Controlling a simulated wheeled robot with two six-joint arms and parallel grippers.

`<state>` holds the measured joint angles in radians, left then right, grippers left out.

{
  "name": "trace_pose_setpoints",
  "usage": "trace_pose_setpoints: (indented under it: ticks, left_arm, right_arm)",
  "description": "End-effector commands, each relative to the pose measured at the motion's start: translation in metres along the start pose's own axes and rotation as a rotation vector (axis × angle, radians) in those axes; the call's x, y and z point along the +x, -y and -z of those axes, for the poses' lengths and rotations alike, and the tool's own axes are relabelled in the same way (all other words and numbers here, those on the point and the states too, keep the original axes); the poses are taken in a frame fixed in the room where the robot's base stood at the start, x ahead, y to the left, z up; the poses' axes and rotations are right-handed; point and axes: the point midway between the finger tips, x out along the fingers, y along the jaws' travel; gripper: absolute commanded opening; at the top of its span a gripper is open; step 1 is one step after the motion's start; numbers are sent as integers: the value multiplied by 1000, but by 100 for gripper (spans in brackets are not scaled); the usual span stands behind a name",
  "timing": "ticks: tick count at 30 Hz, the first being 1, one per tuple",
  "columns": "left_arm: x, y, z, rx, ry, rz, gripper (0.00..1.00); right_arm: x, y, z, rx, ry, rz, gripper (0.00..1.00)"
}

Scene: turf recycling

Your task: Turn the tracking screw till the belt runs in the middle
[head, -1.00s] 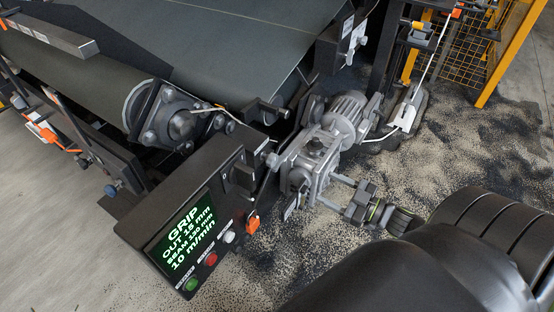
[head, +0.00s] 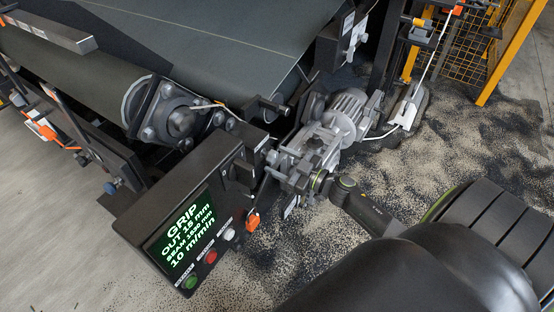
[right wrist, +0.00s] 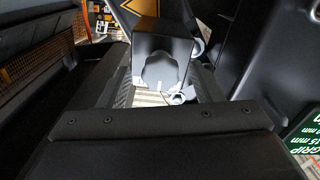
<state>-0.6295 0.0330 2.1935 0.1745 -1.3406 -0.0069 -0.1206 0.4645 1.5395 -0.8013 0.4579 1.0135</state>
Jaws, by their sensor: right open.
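The wide dark green belt (head: 210,40) runs over a roller (head: 70,65) at its near end, with a thin pale seam line across it. A black block with a dark lobed knob (right wrist: 161,72), which I take for the tracking screw, shows in the right wrist view; it also shows at the control box's upper right (head: 242,174). My right gripper (head: 276,168) is open, its fingers pointing at the knob. In the right wrist view the fingers (right wrist: 163,92) stand either side of the knob; contact cannot be told. The screen (head: 183,233) reads GRIP, OUT 15 mm, 10 m/min. My left gripper is out of view.
A grey motor and gearbox (head: 350,108) stand close behind my right gripper. Green (head: 190,282), red (head: 211,256) and white (head: 229,234) buttons line the control box. A yellow guard (head: 510,50) stands top right. Dark granules cover the floor at right.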

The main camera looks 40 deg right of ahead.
Motion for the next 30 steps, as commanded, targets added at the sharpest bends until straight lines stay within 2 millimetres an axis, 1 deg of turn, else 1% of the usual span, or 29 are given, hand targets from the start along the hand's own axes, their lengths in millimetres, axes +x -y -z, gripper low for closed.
trace_pose_setpoints:
  ticks: [1, 5, 13, 14, 21, 24, 30]
  left_arm:
    - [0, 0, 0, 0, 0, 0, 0]
    - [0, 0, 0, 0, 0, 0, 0]
    - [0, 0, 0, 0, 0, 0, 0]
    - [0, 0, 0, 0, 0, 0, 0]
    - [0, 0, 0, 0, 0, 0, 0]
    - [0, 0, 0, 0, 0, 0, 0]
    - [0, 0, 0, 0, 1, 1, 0]
  right_arm:
    - [5, 0, 0, 0, -2, 0, 59]
    - [12, 0, 0, 1, -1, 0, 59]
    - [13, 0, 0, 0, 0, 0, 59]
    - [13, 0, 0, 0, 0, 0, 58]
    - [13, 0, 0, 0, 0, 0, 27]
    - [13, 0, 0, 0, 0, 0, 15]
    - [13, 0, 0, -14, 0, 1, 15]
